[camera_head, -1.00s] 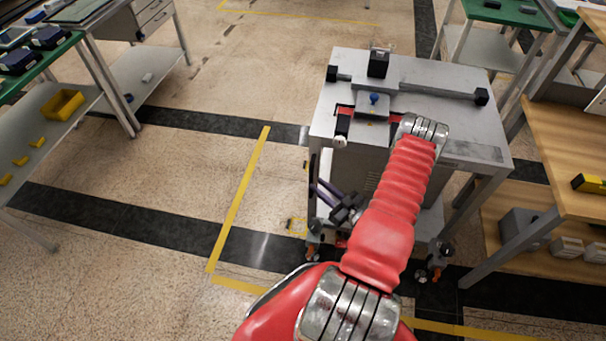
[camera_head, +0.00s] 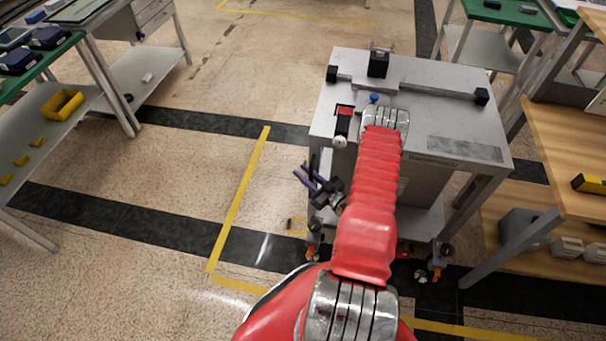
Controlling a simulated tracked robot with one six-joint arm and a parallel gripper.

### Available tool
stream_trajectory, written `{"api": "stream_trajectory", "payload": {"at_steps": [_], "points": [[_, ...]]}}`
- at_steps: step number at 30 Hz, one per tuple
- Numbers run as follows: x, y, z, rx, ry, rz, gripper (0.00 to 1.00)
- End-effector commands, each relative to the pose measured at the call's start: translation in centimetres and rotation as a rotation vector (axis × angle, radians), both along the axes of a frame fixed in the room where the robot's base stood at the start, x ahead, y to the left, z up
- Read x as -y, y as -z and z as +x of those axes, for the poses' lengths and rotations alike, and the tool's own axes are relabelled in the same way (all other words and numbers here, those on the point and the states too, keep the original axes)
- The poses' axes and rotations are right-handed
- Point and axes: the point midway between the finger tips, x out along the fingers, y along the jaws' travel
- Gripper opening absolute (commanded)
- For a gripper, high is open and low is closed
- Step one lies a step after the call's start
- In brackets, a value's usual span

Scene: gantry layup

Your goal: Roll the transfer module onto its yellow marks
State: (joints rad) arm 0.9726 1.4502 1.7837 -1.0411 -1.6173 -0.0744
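The transfer module (camera_head: 420,85) is a grey wheeled table right of centre, with a lower shelf and casters with orange parts. My gripper (camera_head: 305,172) is left of the module's near left leg, below the top's level. Its two dark purple fingers look spread and hold nothing visible. My arm hides part of the module's front, and I cannot tell whether the gripper touches it.
A bench with yellow bins (camera_head: 62,103) stands at the left. A wooden bench (camera_head: 560,150) stands close to the module's right side. A green-topped table (camera_head: 500,12) is behind at the right. The floor left of the module is open, crossed by black strips (camera_head: 215,122).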

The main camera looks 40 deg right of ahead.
Motion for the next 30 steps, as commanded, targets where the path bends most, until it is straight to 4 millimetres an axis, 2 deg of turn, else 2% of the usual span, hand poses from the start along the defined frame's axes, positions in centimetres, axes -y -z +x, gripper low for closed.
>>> {"api": "stream_trajectory", "payload": {"at_steps": [2,12,22,23,30], "points": [[0.01,-0.01,-0.01,0.0,0.0,0.0,0.21],[0.01,0.0,-0.03,0.0,0.0,0.0,0.0],[0.0,0.0,-0.03,0.0,0.0,0.0,0.0],[-0.79,0.03,0.02,-0.001,-0.003,0.002,0.0],[-0.19,0.01,0.08,0.0,0.0,0.001,0.0]]}}
